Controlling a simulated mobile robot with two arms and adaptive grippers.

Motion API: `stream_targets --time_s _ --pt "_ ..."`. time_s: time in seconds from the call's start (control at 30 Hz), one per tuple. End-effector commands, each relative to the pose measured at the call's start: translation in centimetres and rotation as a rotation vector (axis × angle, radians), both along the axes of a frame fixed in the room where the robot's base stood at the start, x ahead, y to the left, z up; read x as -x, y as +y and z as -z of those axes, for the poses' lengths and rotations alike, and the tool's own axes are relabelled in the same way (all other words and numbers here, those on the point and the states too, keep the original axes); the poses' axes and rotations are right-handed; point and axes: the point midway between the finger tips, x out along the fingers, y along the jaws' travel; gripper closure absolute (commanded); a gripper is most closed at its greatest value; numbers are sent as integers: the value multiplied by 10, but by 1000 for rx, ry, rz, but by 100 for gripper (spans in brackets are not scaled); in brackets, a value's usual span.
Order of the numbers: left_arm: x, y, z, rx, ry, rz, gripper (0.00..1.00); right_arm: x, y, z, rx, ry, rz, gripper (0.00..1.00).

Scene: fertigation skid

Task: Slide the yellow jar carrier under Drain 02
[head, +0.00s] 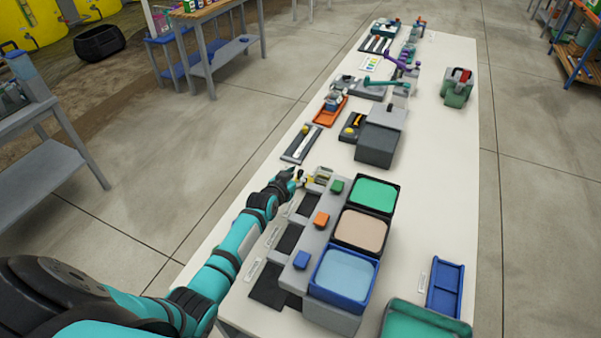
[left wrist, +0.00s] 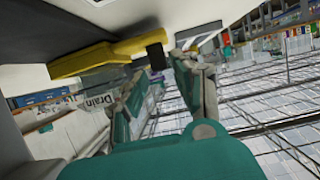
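The yellow jar carrier (left wrist: 100,58) shows in the left wrist view as a yellow body with a narrower arm ending in a black tip (left wrist: 155,56). In the head view only a small yellow part (head: 308,181) shows beside my left gripper (head: 300,178), at the far end of the drain row. In the left wrist view my left gripper (left wrist: 172,75) has its fingers apart, with the black tip near the gap and no clear contact. A label reading "Drain" (left wrist: 97,103) is partly covered by a finger; its number is hidden. My right gripper is not in view.
A grey skid carries green (head: 374,195), beige (head: 361,229) and blue (head: 345,274) trays, with green, orange and blue blocks in front. Dark recesses (head: 289,238) line its left side. A grey box (head: 377,145) stands beyond. A blue divided tray (head: 446,287) lies right.

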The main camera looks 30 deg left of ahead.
Motion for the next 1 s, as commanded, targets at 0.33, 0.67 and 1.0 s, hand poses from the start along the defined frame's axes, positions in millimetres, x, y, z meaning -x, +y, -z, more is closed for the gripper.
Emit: stream_targets --time_s 0.33,0.67,1.0 --pt "-32 3 14 0 1 -1 71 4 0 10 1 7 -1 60" --pt "-35 3 14 -1 0 -1 71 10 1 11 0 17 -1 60" --pt "-34 3 14 0 0 -1 100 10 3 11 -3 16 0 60"
